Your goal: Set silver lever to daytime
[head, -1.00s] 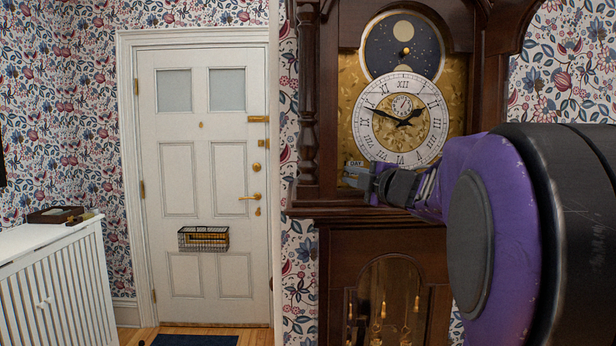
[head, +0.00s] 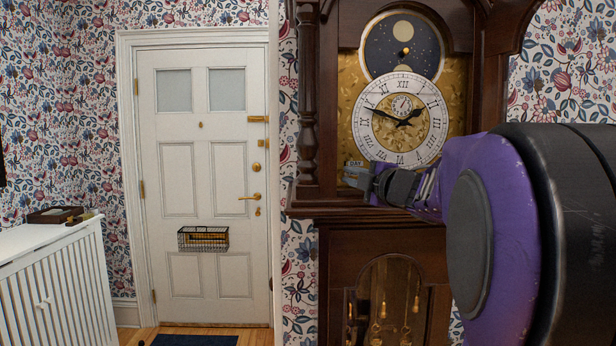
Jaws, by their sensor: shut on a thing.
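The tall wooden clock (head: 330,203) stands right of centre, with a white Roman-numeral dial (head: 400,145) on a gold face and a moon disc (head: 403,50) above it. A small plate marked "DAY" (head: 355,164) shows at the lower left of the gold face. My gripper (head: 366,182) is at this lower left corner, just below the plate, and its jaws are shut on a small silver piece, seemingly the silver lever. The jaws and wrist hide most of the lever, so its exact setting cannot be told.
The clock's left column (head: 308,100) and its wooden ledge (head: 320,208) are close to my gripper. A white door (head: 205,180) with a wire basket (head: 203,238) is at the left. A white slatted cabinet (head: 60,290) holds a small box (head: 55,215).

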